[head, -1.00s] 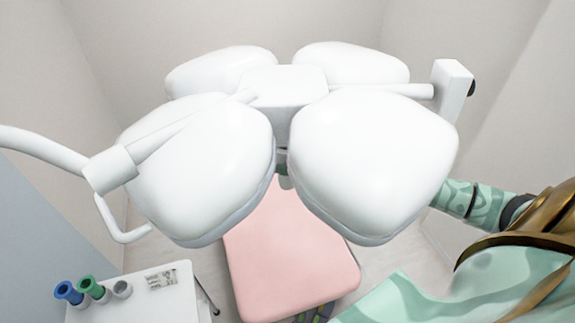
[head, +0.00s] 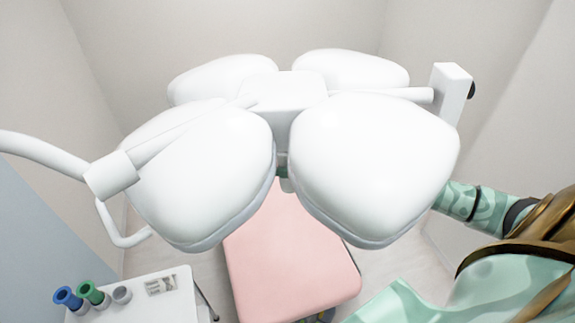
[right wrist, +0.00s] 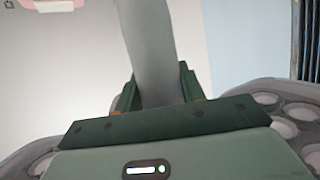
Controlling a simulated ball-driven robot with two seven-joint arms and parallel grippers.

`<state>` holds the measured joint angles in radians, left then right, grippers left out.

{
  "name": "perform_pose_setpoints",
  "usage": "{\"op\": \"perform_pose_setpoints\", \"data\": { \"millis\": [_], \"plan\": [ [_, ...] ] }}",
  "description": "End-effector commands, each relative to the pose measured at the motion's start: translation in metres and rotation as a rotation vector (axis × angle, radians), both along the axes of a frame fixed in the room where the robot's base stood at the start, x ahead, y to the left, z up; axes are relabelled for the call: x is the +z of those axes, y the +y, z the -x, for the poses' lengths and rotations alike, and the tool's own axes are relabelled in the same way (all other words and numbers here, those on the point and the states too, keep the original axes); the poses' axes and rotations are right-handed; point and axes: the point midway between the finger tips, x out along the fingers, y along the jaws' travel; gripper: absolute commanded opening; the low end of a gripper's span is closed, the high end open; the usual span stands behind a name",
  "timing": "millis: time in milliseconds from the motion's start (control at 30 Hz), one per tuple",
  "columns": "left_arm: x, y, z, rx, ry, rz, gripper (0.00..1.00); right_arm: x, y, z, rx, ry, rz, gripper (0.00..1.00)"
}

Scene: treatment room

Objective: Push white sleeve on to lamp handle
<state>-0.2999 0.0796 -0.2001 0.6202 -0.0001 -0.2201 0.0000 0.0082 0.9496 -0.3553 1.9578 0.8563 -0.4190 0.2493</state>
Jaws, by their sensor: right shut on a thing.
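The lamp (head: 365,165) has white rounded lobes around a square hub (head: 285,90). Its underside and its handle are hidden in the head view. A bit of my right gripper (head: 283,172) shows green in the gap between the two front lobes. In the right wrist view my right gripper (right wrist: 158,90) is shut on a pale cylinder, the white sleeve (right wrist: 150,45). The lamp's lit-side lobes (right wrist: 285,125) show on both sides of the gripper there. I cannot tell how far the sleeve is around the handle. My left gripper is out of view.
A white cart (head: 140,305) at the bottom left holds a blue sleeve (head: 68,297), a green sleeve (head: 92,292) and a grey one (head: 121,295). A pink chair (head: 290,265) lies below the lamp. The lamp's arm (head: 40,150) comes in from the left.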

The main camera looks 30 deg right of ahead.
Motion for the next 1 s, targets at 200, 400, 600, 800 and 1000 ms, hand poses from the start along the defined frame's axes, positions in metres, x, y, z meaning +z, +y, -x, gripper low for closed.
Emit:
{"op": "perform_pose_setpoints", "data": {
  "millis": [200, 400, 600, 800, 1000],
  "plan": [
    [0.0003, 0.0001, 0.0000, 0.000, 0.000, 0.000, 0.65, 0.0069, -0.0001, -0.0011, 0.000, -0.008, -0.003, 0.21],
    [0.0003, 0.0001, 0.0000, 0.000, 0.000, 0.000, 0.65, 0.0096, -0.0004, -0.0008, 0.001, -0.007, -0.002, 0.21],
    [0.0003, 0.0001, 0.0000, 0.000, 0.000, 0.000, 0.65, 0.0109, -0.0006, -0.0006, 0.000, -0.005, 0.000, 0.18],
    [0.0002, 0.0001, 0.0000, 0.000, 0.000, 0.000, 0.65, 0.0098, -0.0003, -0.0002, 0.001, -0.004, 0.000, 0.18],
    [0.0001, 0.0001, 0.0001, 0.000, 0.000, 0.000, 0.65, 0.0090, -0.0003, 0.0001, 0.000, -0.002, 0.000, 0.64]
  ]
}}
